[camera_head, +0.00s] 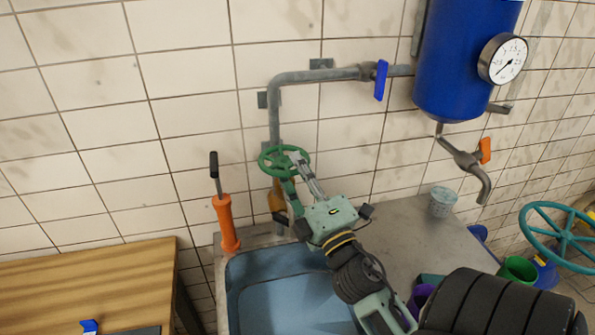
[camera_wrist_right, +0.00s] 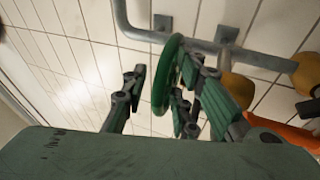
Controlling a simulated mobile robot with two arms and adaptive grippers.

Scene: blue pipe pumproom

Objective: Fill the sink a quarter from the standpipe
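The standpipe (camera_head: 275,110) is a grey pipe on the tiled wall behind the sink, with a green handwheel (camera_head: 264,165) low on it. My right gripper (camera_head: 291,165) is at the right side of this wheel. In the right wrist view the wheel's rim (camera_wrist_right: 168,75) passes between the fingers of my right gripper (camera_wrist_right: 160,88), with a clear gap to the left finger. The fingers look open; contact on the right side is unclear. The blue sink (camera_head: 285,300) lies below, partly hidden by my right arm; I cannot tell its water level. My left gripper is not in view.
A blue lever valve (camera_head: 381,80) sits on the upper pipe. A blue tank (camera_head: 455,60) with a gauge (camera_head: 503,59) and an orange-handled tap (camera_head: 468,160) is at the right. An orange pump (camera_head: 226,222) and a cup (camera_head: 442,202) stand near the sink. A wooden table (camera_head: 100,280) is left.

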